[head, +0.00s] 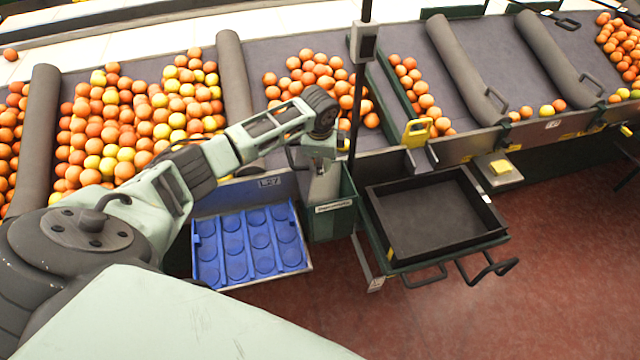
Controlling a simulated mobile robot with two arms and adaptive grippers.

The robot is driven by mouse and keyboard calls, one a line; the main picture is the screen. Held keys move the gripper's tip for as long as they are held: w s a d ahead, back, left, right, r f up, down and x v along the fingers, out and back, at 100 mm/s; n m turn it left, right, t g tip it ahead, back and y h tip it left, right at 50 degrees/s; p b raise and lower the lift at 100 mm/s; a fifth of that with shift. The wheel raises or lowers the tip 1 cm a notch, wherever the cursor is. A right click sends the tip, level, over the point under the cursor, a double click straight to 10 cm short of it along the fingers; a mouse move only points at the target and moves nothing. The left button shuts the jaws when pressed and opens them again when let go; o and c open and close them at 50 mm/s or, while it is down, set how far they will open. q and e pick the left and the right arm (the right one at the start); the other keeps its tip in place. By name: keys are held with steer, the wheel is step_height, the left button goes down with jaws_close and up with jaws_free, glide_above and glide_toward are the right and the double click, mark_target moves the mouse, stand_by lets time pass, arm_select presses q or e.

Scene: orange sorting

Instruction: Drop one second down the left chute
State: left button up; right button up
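Many oranges, some yellower than others, lie in heaps on the grey sloped lanes; one heap (135,130) is behind my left arm and another (315,78) is behind its wrist. I cannot tell which are seconds. My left gripper (316,165) points down over a narrow green chute-like box (332,222) with a white label too small to read. The fingers are small and partly hidden, and no fruit shows in them; I cannot tell whether they are open. Whether this box is the left chute is not clear. My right gripper is not in view.
A blue tray with empty round cups (238,247) stands left of the green box. An empty black tray (430,222) on a handled frame stands to its right. A dark upright post (356,120) rises beside my wrist. Grey padded dividers (233,80) separate the lanes. Red floor lies open at lower right.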

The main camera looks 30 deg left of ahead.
arm_select(q)
steer(key=shift+r, duration=0.1)
steer(key=o, duration=1.3)
steer(key=shift+c, duration=0.2)
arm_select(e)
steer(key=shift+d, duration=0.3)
arm_select(q)
steer(key=shift+r, duration=0.1)
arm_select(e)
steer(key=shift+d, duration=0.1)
arm_select(q)
steer(key=v, duration=1.1)
steer(key=shift+r, duration=0.4)
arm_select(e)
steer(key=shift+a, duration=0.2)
arm_select(q)
steer(key=shift+s+d, duration=0.1)
